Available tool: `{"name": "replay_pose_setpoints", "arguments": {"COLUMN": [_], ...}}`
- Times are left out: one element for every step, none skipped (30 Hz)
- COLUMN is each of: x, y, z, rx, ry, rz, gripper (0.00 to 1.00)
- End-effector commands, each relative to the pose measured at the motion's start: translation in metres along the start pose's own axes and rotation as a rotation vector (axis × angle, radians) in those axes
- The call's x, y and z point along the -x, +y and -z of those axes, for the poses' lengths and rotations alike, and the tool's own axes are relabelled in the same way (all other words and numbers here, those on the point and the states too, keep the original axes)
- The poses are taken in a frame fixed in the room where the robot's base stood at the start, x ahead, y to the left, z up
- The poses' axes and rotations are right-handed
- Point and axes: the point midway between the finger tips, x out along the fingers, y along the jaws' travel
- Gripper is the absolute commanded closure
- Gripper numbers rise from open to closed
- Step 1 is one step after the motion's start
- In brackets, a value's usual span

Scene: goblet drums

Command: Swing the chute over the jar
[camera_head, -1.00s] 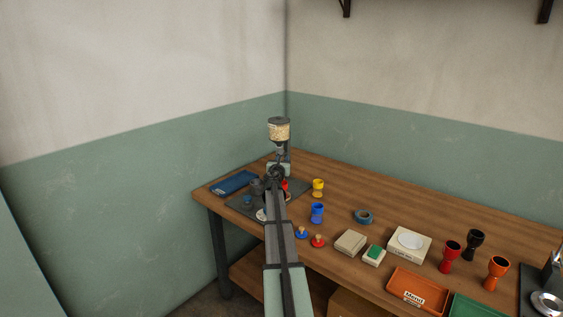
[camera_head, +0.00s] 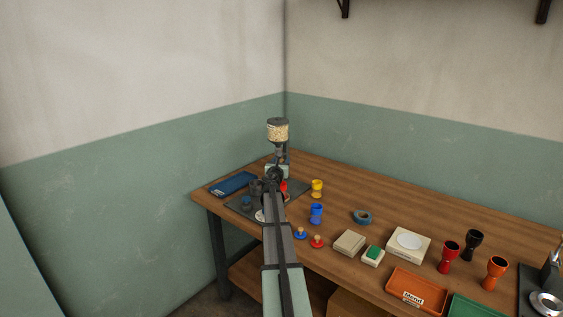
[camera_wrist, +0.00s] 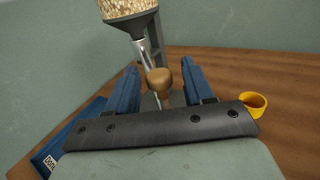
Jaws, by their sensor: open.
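A hopper of pale grain (camera_head: 278,132) stands on a stand at the back corner of the table. In the wrist view the hopper (camera_wrist: 128,12) is at the top, with a metal chute (camera_wrist: 147,56) sloping down from it. A round wooden knob (camera_wrist: 159,79) is at the chute's near end. My gripper (camera_wrist: 160,66) is open, its blue fingers on either side of the knob with gaps showing. In the head view my gripper (camera_head: 275,173) is in front of the stand and hides the chute. I cannot make out the jar for certain; my arm covers part of the dark mat.
A blue tray (camera_head: 232,184) lies left of the mat. Small boxes, a tape roll (camera_head: 362,217) and more goblet drums are farther right. Walls close off the back and left.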

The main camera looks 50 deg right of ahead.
Motion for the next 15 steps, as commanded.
{"name": "replay_pose_setpoints", "arguments": {"x": [0.011,0.015,0.022,0.027,0.033,0.04,0.046,0.052,0.061,0.067,0.073,0.081,0.086,0.092,0.098], "y": [-0.001,-0.001,-0.001,-0.001,-0.001,-0.001,-0.001,-0.001,-0.001,-0.001,-0.001,-0.001,-0.001,-0.001,-0.001], "z": [0.0,0.0,0.0,0.0,0.0,0.0,0.0,0.0,-0.001,-0.001,-0.001,-0.001,-0.001,-0.001,-0.001], "rx": [0.0,0.0,0.0,0.0,0.0,0.0,0.0,0.0,0.0,0.0,0.0,0.0,0.001,0.001,0.001], "ry": [0.0,0.0,0.0,0.0,0.0,0.0,0.0,-0.001,-0.001,-0.001,-0.001,-0.001,-0.001,-0.001,-0.001], "rz": [0.0,0.0,0.0,0.0,0.0,0.0,0.0,0.0,-0.001,-0.001,-0.001,-0.001,-0.001,-0.001,0.0], "gripper": [0.48,0.48,0.48,0.48,0.48,0.48,0.48,0.48,0.48,0.48,0.48,0.48,0.48,0.48,0.48]}}
